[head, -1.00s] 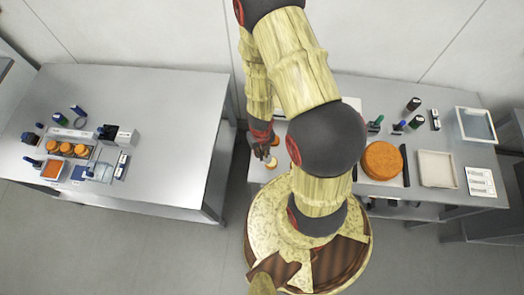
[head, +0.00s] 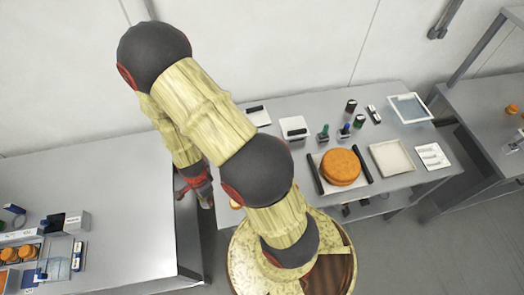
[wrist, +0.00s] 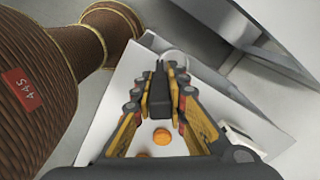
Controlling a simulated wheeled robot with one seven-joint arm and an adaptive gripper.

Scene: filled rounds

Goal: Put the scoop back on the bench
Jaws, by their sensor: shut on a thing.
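My gripper (head: 197,188) hangs at the gap between the left table and the right bench (head: 300,107). In the wrist view my gripper (wrist: 162,88) is shut on a thin dark handle, which I take for the scoop (wrist: 159,80). A pale round part, perhaps its bowl, shows just beyond the fingertips. In the head view the scoop cannot be made out. A white surface lies below the fingers in the wrist view, with small orange things (wrist: 162,136) on it.
On the right bench stand a large orange round (head: 341,167) between dark bars, a pale square tray (head: 391,158), a clear-based tray (head: 410,108) and several small bottles. The left table (head: 120,205) is bare toward its right edge. Another bench stands at far right.

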